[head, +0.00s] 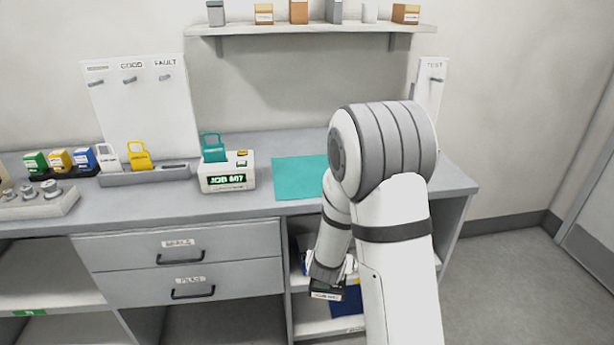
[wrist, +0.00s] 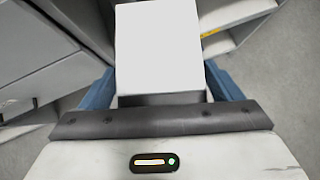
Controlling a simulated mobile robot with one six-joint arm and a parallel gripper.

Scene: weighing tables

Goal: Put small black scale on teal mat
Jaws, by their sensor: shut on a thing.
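The small black scale (head: 326,291) is held in my gripper (head: 332,277), low in front of the open shelves under the bench. A pale label shows on its front. In the wrist view the scale (wrist: 160,45) shows a plain pale top plate, between the blue fingers of my gripper (wrist: 160,88). The fingers are shut on its sides. The teal mat (head: 298,178) lies flat on the bench top, above and behind the gripper. Nothing is seen on its visible part; my arm hides its right end.
A display box (head: 228,178) reading JOB 607 with a teal tag stands left of the mat. A grey rack (head: 145,176) holds white and yellow tags. The bench front edge and drawers (head: 180,262) are left of the gripper. A dark blue item (head: 347,301) is on the shelf.

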